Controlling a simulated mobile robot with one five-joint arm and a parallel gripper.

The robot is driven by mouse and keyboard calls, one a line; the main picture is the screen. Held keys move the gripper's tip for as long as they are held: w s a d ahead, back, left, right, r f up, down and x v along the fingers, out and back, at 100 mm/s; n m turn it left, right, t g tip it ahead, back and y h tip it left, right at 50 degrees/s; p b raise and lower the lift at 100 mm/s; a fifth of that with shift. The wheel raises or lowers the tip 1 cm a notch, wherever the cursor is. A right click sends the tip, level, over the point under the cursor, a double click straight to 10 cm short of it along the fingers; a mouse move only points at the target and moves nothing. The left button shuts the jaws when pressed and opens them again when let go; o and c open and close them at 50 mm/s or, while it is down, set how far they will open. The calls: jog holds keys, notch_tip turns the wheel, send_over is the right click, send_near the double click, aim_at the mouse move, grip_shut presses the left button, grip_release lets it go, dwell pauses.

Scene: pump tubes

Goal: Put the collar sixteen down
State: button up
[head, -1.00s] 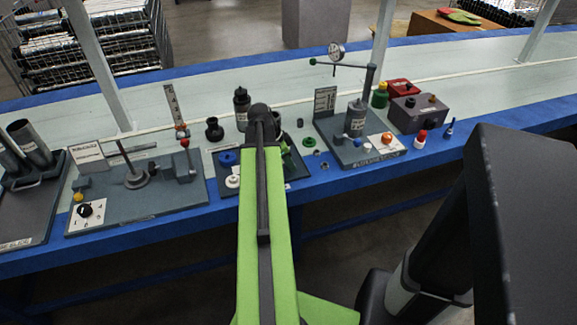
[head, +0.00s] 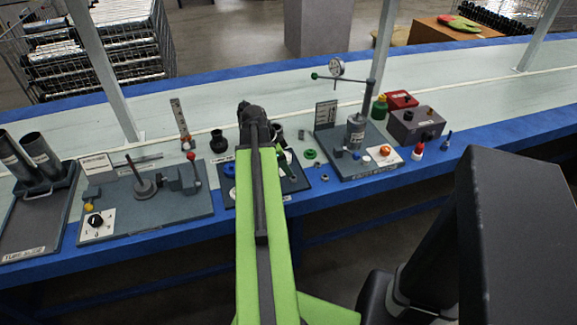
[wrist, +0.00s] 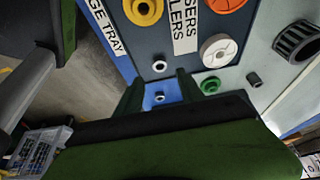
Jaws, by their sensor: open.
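My gripper (wrist: 158,91) is open, its two dark green fingers apart in the wrist view. In that picture a small grey collar (wrist: 159,97) shows between the fingertips, against the blue table edge; I cannot tell whether it touches them. Another small collar (wrist: 159,66) lies on the dark tray just beyond, and a dark grey one (wrist: 254,79) stands on the pale tabletop to the right. No number is legible on any collar. In the head view small grey pieces (head: 324,177) sit right of the tray, and my arm hides much of the tray.
The labelled dark tray (wrist: 190,75) holds a yellow ring (wrist: 143,10), an orange ring (wrist: 236,3) and a white ring (wrist: 219,50). A green ring (wrist: 210,86) lies beside it. The gauge station (head: 355,135) stands right, the lever station (head: 145,200) left.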

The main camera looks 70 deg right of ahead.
jog(key=p+v, duration=0.3)
jog(key=v, duration=0.2)
jog(key=shift+w+a+r+p, duration=0.1)
jog(key=shift+r+p, duration=0.2)
jog(key=shift+r, duration=0.1)
jog(key=w+a+f+n+t, duration=0.25)
jog(key=w+a+n, duration=1.15)
jog(key=w+a, duration=0.9)
jog(key=w+a+n+y, duration=0.1)
jog(key=a+n, duration=0.3)
jog(key=a, duration=0.6)
jog(key=w+a+n+y, duration=0.1)
jog(key=w+a+n, duration=0.2)
jog(key=a, duration=0.8)
jog(key=w+a+n+t, duration=0.1)
jog(key=w+a+n, duration=0.2)
jog(key=a+n, duration=0.4)
jog(key=a, duration=0.4)
jog(key=shift+r+y, duration=0.3)
jog(key=shift+y, duration=0.1)
jog(key=shift+w, duration=0.15)
